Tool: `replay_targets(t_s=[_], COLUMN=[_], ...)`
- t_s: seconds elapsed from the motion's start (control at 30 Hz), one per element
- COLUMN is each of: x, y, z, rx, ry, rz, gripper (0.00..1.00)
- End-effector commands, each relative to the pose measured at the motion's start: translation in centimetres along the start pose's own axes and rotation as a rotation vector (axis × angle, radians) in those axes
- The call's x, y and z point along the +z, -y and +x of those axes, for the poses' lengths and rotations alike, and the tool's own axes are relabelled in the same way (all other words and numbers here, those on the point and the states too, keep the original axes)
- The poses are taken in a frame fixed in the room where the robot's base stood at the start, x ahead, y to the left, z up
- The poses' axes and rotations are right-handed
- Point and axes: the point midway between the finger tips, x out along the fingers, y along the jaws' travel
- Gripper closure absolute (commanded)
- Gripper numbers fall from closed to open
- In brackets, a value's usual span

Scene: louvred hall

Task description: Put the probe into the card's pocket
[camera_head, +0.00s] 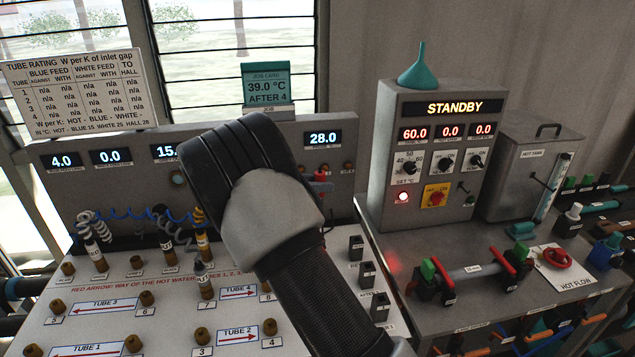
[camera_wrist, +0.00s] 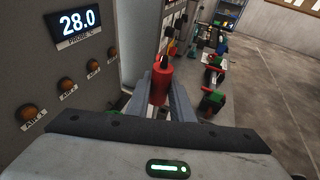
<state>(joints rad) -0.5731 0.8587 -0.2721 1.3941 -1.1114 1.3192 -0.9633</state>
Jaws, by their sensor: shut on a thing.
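A red probe (camera_wrist: 161,82) with a dark tip is held between the two fingers of my gripper (camera_wrist: 160,98) in the wrist view. In the head view a bit of the red probe (camera_head: 320,178) shows just right of my arm, in front of the panel, and my arm hides most of the gripper. The teal job card (camera_head: 267,86), reading 39.0 °C AFTER 4, stands on top of the panel, up and left of the probe. A grey holder marked JOB (camera_head: 268,111) is at its foot; I cannot make out the pocket's opening.
The upright panel (camera_head: 345,190) carries displays, including the probe readout of 28.0 (camera_wrist: 78,22), and brown knobs. The sloping board (camera_head: 120,270) bears several plugs and coiled leads. A grey STANDBY control box (camera_head: 428,150) with a teal funnel (camera_head: 419,68) stands to the right.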

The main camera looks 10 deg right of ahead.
Motion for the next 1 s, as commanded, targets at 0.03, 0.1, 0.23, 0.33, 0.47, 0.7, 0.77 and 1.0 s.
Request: replay_targets(t_s=[0.03,0.1,0.23,0.33,0.47,0.7,0.77,1.0], x=[-1.1,-1.9,-3.4,-4.6,-4.6,-5.1,-5.3,-5.3], y=[0.0,0.0,0.0,0.0,0.0,0.0,0.0,0.0], z=[0.4,0.6,1.1,1.5,1.5,1.6,1.7,1.7], rx=[0.000,0.000,0.000,0.000,0.001,0.000,0.000,0.001], ry=[0.000,0.000,0.000,0.000,0.000,0.001,0.001,0.000], rz=[-0.001,-0.001,-0.001,-0.001,0.000,-0.001,0.000,0.000], gripper=[1.00,1.00,1.00,1.00,1.00,1.00,1.00,1.00])
